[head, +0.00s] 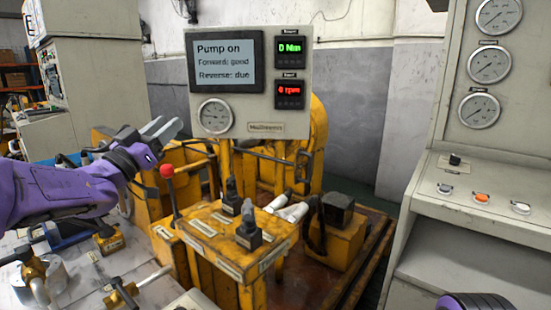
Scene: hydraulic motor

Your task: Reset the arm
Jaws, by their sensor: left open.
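My left arm (55,190) is purple and comes in from the left. Its gripper (166,133) is open and empty, raised in front of the yellow machine, above and left of the red-knobbed lever (167,172). I cannot tell from this angle how far apart they are. The lever stands roughly upright, leaning slightly, beside the yellow block (225,235) with black valve levers on top. The display panel (248,82) reads "Pump on", "Forward: good", "Reverse: due", with 0 Nm and 0 rpm. A purple part of my right arm (478,301) shows at the bottom right; its gripper is out of view.
A grey console (470,205) with gauges and buttons stands at the right. A bench (75,270) at the lower left holds metal fittings and yellow-tagged parts. A grey cabinet (90,75) stands at the back left. Open air lies between panel and console.

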